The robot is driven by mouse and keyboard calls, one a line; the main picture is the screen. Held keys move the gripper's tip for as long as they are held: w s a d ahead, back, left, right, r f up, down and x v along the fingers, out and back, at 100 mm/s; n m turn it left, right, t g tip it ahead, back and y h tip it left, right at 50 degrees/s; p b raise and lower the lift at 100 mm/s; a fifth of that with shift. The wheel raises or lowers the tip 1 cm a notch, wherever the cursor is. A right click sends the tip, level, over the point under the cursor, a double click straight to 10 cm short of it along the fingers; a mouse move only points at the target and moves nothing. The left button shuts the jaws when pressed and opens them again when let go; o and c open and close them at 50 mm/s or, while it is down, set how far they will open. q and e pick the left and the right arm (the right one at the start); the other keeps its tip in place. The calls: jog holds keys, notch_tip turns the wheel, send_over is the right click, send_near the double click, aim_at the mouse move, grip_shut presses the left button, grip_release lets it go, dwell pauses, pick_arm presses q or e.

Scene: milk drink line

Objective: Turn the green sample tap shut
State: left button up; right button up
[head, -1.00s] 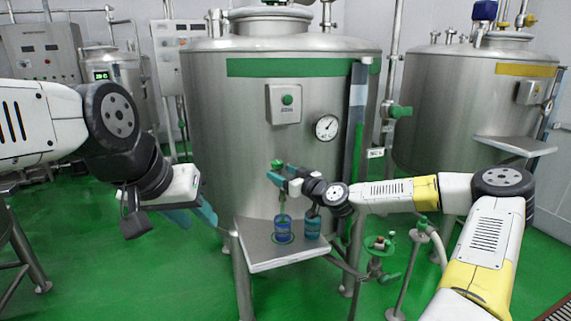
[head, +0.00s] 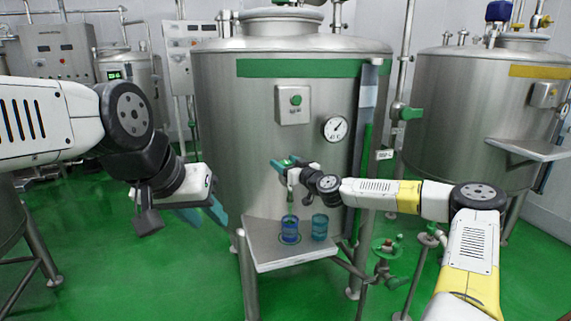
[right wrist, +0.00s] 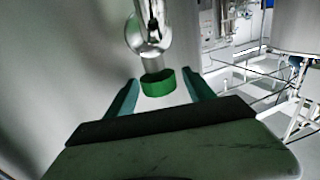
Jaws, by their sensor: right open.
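The green sample tap's knob (right wrist: 158,83) shows in the right wrist view below a steel fitting, between the tips of my right gripper (right wrist: 160,77). That gripper is open, with a gap on each side of the knob. In the head view my right gripper (head: 284,163) is at the tank front, mostly hiding the tap; its narrow spout (head: 290,192) hangs below. A blue glass (head: 290,236) stands under the spout. My left gripper (head: 206,213) is in front of the tank's left side, apart from the tap; its fingers are partly hidden by its body.
A steel shelf (head: 262,253) holds the blue glass and a teal glass (head: 319,228) to its right. The green-banded tank (head: 230,130) rises behind. A green-handled floor valve (head: 387,247) stands right of the shelf. A yellow-banded tank (head: 450,110) is further right.

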jog(key=shift+c, duration=0.4)
grip_shut()
